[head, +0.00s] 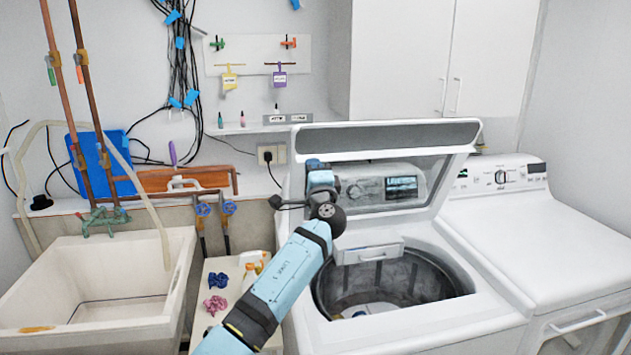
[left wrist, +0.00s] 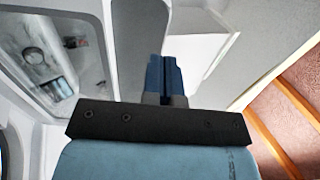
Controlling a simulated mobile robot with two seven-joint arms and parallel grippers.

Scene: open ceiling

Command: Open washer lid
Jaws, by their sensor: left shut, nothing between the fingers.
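The washer (head: 415,326) is a white top-loader, and its lid (head: 455,180) stands raised and steeply tilted above the tub opening. Through the lid's window the control panel (head: 385,189) shows. The dark drum (head: 390,285) is exposed, with some items at the bottom. My left gripper (head: 313,164) is at the left side of the raised lid; I cannot tell whether it touches. In the left wrist view its blue fingers (left wrist: 163,76) are together and empty, with the window frame of the lid (left wrist: 98,50) at left. My right gripper is not in view.
A white dryer (head: 560,235) stands right of the washer. A utility sink (head: 100,285) is at left, with a narrow shelf (head: 200,318) holding bottles and small items between. White cabinets (head: 440,60) hang above. Pipes and cables run along the back wall.

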